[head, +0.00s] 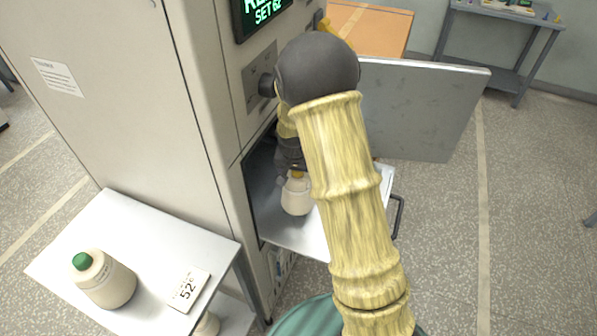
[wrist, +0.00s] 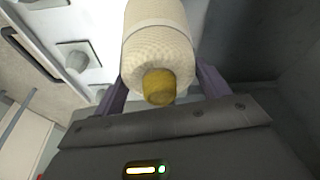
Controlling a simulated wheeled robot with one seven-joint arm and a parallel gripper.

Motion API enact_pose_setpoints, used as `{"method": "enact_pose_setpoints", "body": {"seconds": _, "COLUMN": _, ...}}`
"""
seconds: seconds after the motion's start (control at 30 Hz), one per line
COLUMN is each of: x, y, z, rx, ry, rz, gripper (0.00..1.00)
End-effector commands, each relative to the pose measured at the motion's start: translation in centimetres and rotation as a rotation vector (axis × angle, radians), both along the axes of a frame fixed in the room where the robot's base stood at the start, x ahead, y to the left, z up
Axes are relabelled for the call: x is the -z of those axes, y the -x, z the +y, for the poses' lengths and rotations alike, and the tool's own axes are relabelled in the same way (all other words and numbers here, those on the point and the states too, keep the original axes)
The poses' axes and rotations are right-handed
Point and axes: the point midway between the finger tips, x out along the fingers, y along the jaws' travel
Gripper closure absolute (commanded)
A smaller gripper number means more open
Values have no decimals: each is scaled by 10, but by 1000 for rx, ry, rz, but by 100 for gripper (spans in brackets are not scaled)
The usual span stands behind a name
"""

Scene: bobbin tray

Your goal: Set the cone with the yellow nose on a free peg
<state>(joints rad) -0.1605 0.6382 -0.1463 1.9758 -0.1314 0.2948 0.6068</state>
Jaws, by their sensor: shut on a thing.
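The cone with the yellow nose (wrist: 158,45) is cream-coloured, and its yellow nose points toward the wrist camera. My gripper (wrist: 160,88) is shut on it, with one finger on each side. In the head view the cone (head: 296,197) is inside the open cabinet compartment, above a pale tray (head: 287,238). My arm covers much of that tray. In the wrist view a grey peg (wrist: 75,60) on a square base stands bare to the left of the cone. I cannot tell whether the cone touches anything below it.
The cabinet door (head: 425,110) stands open at the right. A side table (head: 130,225) at the left holds a cone with a green nose (head: 104,280) and a card (head: 188,290) reading 52. The cabinet wall (head: 140,90) stands close left of my arm.

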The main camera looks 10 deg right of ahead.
Motion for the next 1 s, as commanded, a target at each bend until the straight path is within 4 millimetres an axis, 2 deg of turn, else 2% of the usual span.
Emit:
{"method": "enact_pose_setpoints", "body": {"seconds": 0.67, "x": 11, "y": 0, "z": 0, "rx": 0, "ry": 0, "rz": -1, "gripper": 75}}
{"method": "enact_pose_setpoints", "body": {"seconds": 0.7, "x": 11, "y": 0, "z": 0, "rx": 0, "ry": 0, "rz": -1, "gripper": 21}}
{"method": "enact_pose_setpoints", "body": {"seconds": 0.8, "x": 11, "y": 0, "z": 0, "rx": 0, "ry": 0, "rz": -1, "gripper": 1}}
{"method": "enact_pose_setpoints", "body": {"seconds": 1.0, "x": 11, "y": 0, "z": 0, "rx": 0, "ry": 0, "rz": 1, "gripper": 0}}
